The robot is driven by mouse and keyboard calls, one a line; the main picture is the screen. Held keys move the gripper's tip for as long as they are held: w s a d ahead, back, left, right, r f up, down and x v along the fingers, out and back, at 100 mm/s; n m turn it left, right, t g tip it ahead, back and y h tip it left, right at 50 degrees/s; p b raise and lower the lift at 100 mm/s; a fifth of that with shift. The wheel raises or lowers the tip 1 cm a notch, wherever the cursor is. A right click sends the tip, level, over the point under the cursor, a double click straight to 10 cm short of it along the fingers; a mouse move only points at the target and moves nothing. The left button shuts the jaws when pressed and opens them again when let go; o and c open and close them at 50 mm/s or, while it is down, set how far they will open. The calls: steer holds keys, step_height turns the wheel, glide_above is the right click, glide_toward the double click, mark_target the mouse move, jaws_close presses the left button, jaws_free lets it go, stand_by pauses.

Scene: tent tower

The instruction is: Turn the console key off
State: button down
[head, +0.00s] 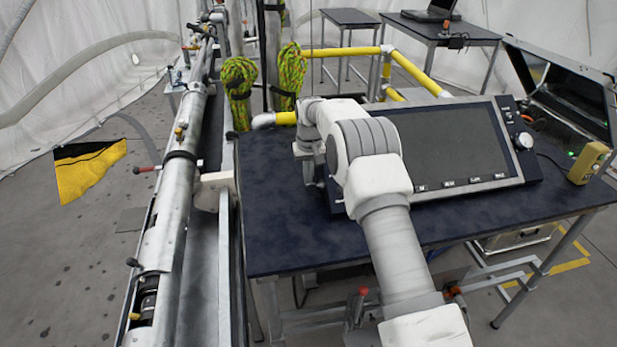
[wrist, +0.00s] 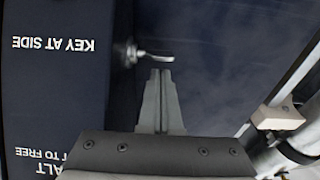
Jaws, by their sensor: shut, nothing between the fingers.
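The console (head: 455,145) is a dark tilted panel with a large blank screen, standing on the blue table. In the wrist view its dark blue face (wrist: 60,85) fills the left, with an upside-down label "KEY AT SIDE". The small metal key (wrist: 152,55) sticks out from the console's side, its grip pointing right. My gripper (wrist: 160,74) is shut and empty, its fingertips just below the key in the picture. I cannot tell whether they touch it. In the head view my arm hides the key and the console's left end.
The blue table (head: 275,215) has bare room left of the console. A long metal tube assembly (head: 175,200) runs along its left side. A yellow box (head: 590,162) and an open black case (head: 565,90) are at the right. Yellow rails (head: 340,52) stand behind.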

steer(key=shift+w+a+r, duration=0.1)
steer(key=shift+w+r, duration=0.1)
steer(key=shift+w, duration=0.2)
